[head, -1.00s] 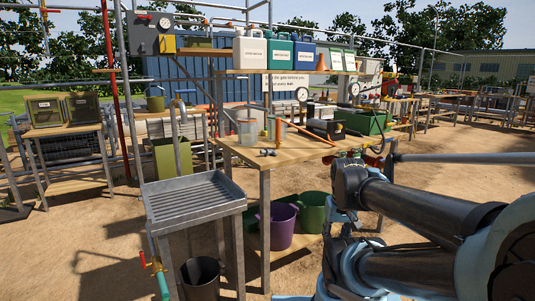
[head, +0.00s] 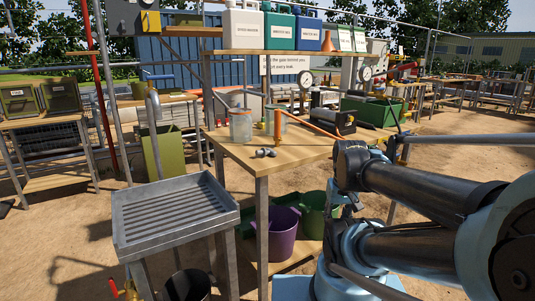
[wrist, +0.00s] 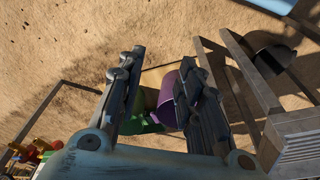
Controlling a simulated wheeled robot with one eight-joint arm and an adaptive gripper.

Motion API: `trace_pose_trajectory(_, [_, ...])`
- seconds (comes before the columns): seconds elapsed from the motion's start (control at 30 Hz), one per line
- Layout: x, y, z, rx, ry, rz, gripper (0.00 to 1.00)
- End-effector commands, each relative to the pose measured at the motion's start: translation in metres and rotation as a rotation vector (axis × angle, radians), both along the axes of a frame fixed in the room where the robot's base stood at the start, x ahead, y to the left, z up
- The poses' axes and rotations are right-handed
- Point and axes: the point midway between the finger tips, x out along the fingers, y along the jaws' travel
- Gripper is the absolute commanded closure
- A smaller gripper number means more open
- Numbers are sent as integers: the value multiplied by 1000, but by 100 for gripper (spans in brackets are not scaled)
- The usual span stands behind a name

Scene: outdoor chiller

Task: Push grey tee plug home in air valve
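A small grey metal fitting (head: 265,152) lies on the wooden workbench (head: 232,152) near its front left corner; it may be the grey tee plug, but it is too small to be sure. I cannot single out the air valve in either view. My gripper (wrist: 157,75) shows in the wrist view with its two fingers apart and nothing between them. It points at the ground beside the bench, away from the grey fitting. In the head view my arm fills the lower right and the fingers cannot be made out.
A grey ribbed drain tray (head: 178,251) stands front left of the bench. A purple bucket (head: 279,228) and a green bucket (head: 316,222) sit under the bench. Clear jars (head: 240,126), an upright copper pipe (head: 277,128) and gauges (head: 304,83) crowd the bench top.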

Motion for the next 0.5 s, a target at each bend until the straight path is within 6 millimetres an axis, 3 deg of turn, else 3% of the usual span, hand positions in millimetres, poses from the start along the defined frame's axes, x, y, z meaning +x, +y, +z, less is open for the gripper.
trace_pose_trajectory(0.1, [0, 0, 0, 0, 0, 0, 67])
trace_pose_trajectory(0.13, [0, 0, 0, 0, 0, 0, 62])
trace_pose_trajectory(0.3, [-2, 2, 15, -7, -8, 48, 24])
trace_pose_trajectory(0.5, [33, 13, 67, -41, 14, 290, 22])
